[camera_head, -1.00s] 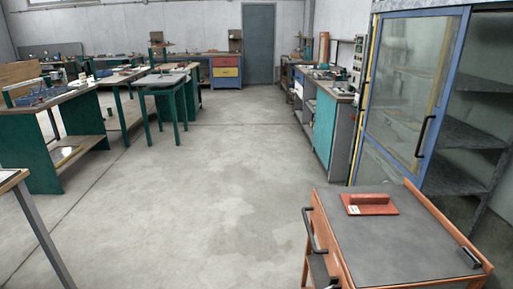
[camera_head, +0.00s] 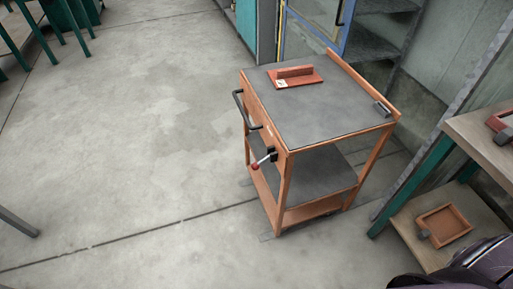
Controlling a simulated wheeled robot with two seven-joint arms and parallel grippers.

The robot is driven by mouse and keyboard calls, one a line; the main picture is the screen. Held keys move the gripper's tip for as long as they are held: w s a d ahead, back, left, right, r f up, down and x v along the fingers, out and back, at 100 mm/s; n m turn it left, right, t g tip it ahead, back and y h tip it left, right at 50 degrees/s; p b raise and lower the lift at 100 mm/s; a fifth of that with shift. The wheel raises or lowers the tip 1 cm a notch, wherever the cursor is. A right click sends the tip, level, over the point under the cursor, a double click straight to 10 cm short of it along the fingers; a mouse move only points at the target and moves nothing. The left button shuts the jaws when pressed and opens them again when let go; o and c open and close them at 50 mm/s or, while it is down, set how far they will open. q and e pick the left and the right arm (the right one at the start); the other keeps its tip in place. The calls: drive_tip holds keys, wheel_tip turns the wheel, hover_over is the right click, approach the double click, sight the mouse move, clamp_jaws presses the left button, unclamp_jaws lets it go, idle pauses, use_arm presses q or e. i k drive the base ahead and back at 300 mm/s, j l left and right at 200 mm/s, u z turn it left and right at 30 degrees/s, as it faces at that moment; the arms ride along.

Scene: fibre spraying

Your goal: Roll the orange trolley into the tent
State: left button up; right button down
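The orange trolley (camera_head: 285,197) stands upright on the floor, right of centre. It has a grey top, lower shelves and a black handle (camera_head: 246,110) on its left side. A small red-knobbed lever (camera_head: 262,160) sits at its near left corner. An orange block with a handle (camera_head: 296,77) and a small dark item (camera_head: 381,109) lie on its top. I cannot identify a tent for certain; a blue-framed glass door (camera_head: 312,28) and grey shelves show behind the trolley, cut off by the top edge. Neither of my grippers is in view.
A workbench (camera_head: 480,136) with green legs stands close on the right, with a small orange tray (camera_head: 444,225) on its lower shelf. Green-legged tables (camera_head: 42,25) are at the upper left.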

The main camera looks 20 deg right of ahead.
sight(303, 177)
drive_tip(key=i+z, duration=0.1)
drive_tip(key=z, duration=0.25)
drive_tip(key=j+z, duration=0.15)
drive_tip(key=z, duration=0.2)
drive_tip(key=i+j+z, duration=0.1)
drive_tip(key=z, duration=0.25)
